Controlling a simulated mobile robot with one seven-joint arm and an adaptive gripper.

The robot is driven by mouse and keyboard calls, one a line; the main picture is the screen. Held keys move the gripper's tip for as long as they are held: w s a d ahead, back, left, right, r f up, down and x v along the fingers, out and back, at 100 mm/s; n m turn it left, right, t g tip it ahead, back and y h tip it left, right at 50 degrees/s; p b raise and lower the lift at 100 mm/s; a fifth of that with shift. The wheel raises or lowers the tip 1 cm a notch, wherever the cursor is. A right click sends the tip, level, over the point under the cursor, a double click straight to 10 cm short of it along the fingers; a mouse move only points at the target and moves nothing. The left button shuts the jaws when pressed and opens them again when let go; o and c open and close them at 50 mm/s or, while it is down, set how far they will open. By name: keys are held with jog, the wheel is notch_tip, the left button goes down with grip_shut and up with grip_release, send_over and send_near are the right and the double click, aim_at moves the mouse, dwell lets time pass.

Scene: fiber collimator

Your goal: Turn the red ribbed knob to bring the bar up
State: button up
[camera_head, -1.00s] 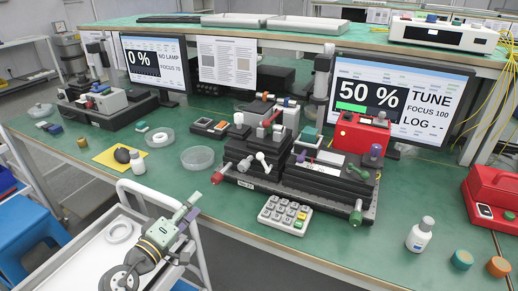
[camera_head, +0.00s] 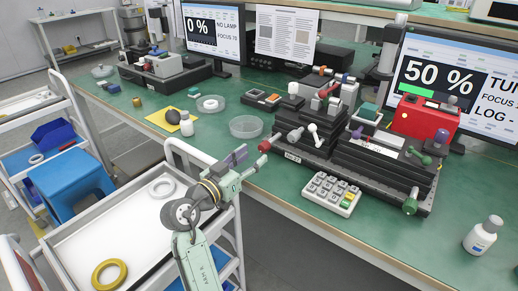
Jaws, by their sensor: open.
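The red knob (camera_head: 264,146) sticks out at the left front of the black stage assembly (camera_head: 325,150) on the green bench; its ribs are too small to make out. My gripper (camera_head: 246,162) is open and empty, just left of and below the knob in the picture. I cannot tell the exact gap between them, but the fingers do not enclose the knob. The right monitor (camera_head: 440,85) reads 50 % with a green bar (camera_head: 416,92) under the number.
A keypad (camera_head: 331,194) lies in front of the stage. A clear round dish (camera_head: 246,127) stands left of it. A white bottle (camera_head: 483,236) is at the right. A white cart (camera_head: 110,225) stands beside my arm, with a yellow ring (camera_head: 109,273) on it.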

aim_at(261, 150)
jog(key=shift+p+x, duration=0.35)
jog(key=shift+x, duration=1.7)
jog(key=shift+c, duration=0.4)
grip_shut()
